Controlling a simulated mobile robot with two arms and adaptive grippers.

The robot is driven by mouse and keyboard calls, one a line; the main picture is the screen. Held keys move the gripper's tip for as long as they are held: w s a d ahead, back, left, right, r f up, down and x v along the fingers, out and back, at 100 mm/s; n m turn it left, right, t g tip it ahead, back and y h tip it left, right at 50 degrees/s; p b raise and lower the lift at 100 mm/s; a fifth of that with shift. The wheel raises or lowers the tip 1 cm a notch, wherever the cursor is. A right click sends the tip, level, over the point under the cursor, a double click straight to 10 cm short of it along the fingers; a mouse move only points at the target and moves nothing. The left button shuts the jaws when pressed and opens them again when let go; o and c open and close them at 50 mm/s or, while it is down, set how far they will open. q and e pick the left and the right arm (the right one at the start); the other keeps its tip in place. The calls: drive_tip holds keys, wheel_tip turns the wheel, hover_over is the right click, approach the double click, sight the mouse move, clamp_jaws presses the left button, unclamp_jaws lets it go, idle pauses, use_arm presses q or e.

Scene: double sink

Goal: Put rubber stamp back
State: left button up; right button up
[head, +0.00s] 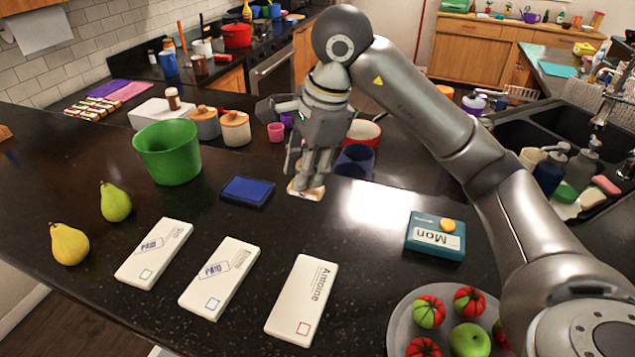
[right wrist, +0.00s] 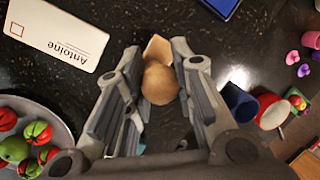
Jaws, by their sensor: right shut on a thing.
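The rubber stamp shows in the right wrist view as a round wooden knob (right wrist: 160,84) between my right gripper's fingers. My right gripper (head: 308,186) is shut on it, low over the dark counter, right of the blue ink pad (head: 247,191). A flat pale wooden piece (right wrist: 157,48) shows just beyond the knob, and a pale patch (head: 303,193) shows under the fingertips in the head view. I cannot tell whether it is the stamp's base or a separate pad. The fingers hide most of the stamp. My left gripper is out of view.
Three white envelopes lie in front: two marked PAID (head: 154,253) (head: 219,277) and Antoine's (head: 301,300).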

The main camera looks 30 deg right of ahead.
drive_tip(key=shift+w+d+f+p, duration=0.2)
drive_tip(key=shift+w+d+p, duration=0.05)
drive_tip(key=shift+w+d, duration=0.25)
drive_tip(key=shift+w+d+f+p, duration=0.2)
drive_tip(key=shift+w+d+p, duration=0.05)
drive_tip(key=shift+w+d, duration=0.2)
drive_tip(key=w+f, duration=0.1)
drive_tip(key=w+d+f+p, duration=0.1)
drive_tip(key=f, duration=0.1)
drive_tip(key=w+d+f, duration=0.1)
drive_tip(key=f, duration=0.1)
drive_tip(key=shift+d+p, duration=0.2)
drive_tip(key=shift+p, duration=0.1)
drive_tip(key=shift+f, duration=0.15)
drive_tip(key=f+p, duration=0.1)
drive_tip(key=f, duration=0.1)
drive_tip(key=f+p, duration=0.1)
drive_tip(key=shift+w+d+f+p, duration=0.15)
drive_tip(key=shift+w+d+p, duration=0.15)
drive_tip(key=shift+w, duration=0.05)
drive_tip(key=shift+f, duration=0.35)
drive_tip(key=shift+f, duration=0.1)
drive_tip(key=shift+f, duration=0.15)
drive_tip(key=o, duration=0.8)
